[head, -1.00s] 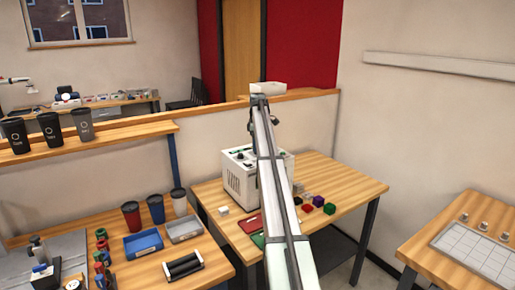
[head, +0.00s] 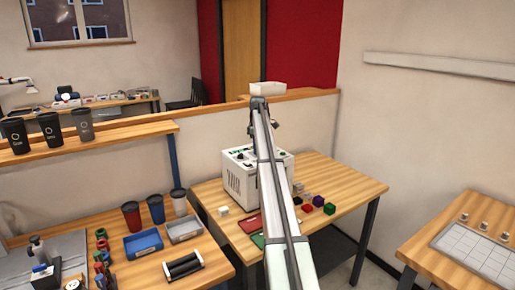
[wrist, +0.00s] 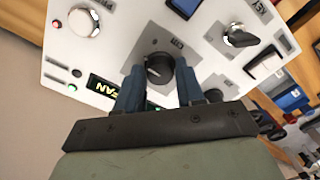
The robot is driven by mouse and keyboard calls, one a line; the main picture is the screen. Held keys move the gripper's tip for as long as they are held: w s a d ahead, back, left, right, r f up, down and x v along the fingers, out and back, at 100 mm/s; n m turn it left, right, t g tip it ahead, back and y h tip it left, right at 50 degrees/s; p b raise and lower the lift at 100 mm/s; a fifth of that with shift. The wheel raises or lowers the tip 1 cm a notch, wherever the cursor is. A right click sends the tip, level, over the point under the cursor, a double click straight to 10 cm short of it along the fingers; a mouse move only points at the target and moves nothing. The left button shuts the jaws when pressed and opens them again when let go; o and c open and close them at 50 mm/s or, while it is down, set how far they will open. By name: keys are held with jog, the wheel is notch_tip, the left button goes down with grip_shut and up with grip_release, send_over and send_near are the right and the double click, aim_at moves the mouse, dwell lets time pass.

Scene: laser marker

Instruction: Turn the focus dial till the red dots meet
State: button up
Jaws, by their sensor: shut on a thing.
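In the wrist view my gripper (wrist: 160,70) has its two blue fingers on either side of a round black dial (wrist: 158,67), shut on it. The dial sits on the white top panel of the marker (wrist: 110,45); a pale pointer mark shows on its face. The label beside the dial is too small to read. In the head view the white marker box (head: 238,185) stands on a wooden table, partly behind my arm, which also hides the gripper and dial. I cannot make out the red dots in either view.
In the head view several small coloured blocks (head: 318,201) lie right of my arm.

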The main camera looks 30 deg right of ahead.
jog(key=shift+c, duration=1)
jog(key=m, duration=0.4)
jog(key=shift+m, duration=2.4)
jog(key=o, duration=1)
jog(key=shift+o, duration=0.2)
jog(key=shift+r, duration=0.1)
